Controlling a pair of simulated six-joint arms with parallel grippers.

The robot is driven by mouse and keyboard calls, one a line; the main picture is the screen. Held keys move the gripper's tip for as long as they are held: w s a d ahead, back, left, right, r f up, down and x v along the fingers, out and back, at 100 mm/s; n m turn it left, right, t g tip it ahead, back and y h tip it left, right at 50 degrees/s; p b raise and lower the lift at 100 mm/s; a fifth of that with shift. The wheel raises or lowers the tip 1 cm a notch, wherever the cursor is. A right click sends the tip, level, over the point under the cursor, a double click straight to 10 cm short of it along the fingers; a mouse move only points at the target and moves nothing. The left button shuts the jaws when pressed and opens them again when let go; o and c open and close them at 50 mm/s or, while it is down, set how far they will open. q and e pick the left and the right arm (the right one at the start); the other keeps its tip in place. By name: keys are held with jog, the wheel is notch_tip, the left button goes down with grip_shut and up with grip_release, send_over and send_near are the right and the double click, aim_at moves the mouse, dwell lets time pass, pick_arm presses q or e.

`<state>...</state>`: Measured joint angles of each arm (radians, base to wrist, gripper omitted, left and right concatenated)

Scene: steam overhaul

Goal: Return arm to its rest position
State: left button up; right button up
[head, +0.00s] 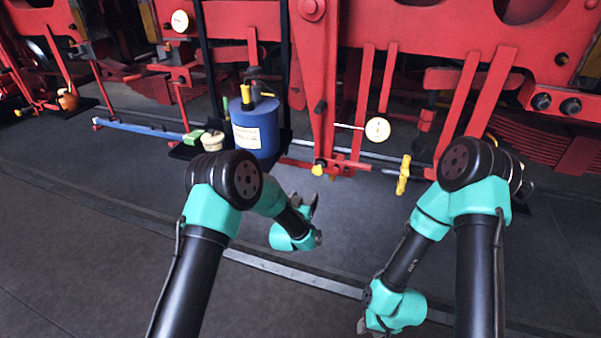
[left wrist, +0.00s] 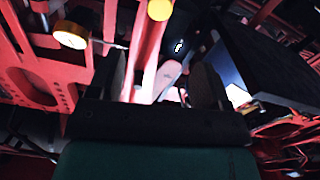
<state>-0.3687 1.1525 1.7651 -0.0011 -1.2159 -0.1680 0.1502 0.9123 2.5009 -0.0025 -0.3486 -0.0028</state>
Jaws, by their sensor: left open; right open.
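My left arm is black and teal and comes in from the lower left of the head view. It bends at the elbow, and its gripper (head: 309,206) is over the dark floor in front of the red frame. In the left wrist view the two dark fingers of this gripper (left wrist: 163,88) stand apart, with red bars visible beyond the gap. It holds nothing that I can see. My right arm bends down toward the lower middle. Its gripper (head: 368,326) is low, near the bottom edge, open, with its fingers only partly visible.
A red locomotive frame (head: 318,90) fills the back. A blue canister (head: 255,127) stands on a dark tray beside a small pale pot (head: 212,141). A yellow-handled part (head: 403,175) and a round dial (head: 377,130) are at the frame. The floor (head: 100,250) at left is clear.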

pick_arm(q)
jog(key=s+a+f+n+g+y, duration=0.1)
jog(key=s+a+f+g, duration=0.3)
jog(key=s+a+f, duration=0.3)
jog(key=s+a+f+n+g+y, duration=0.1)
jog(key=s+a+f+g+y, duration=0.15)
jog(key=s+a+f, duration=0.5)
jog(key=s+a+f+n+g, duration=0.1)
jog(key=s+a+g, duration=0.3)
jog(key=s, duration=0.8)
jog(key=s+a+f+n+g, duration=0.1)
jog(key=s+a+f+g, duration=0.1)
jog(key=s+a+g, duration=0.3)
jog(key=s+a, duration=0.4)
jog(key=s, duration=0.3)
jog(key=shift+a+h, duration=0.3)
jog(key=shift+h, duration=0.05)
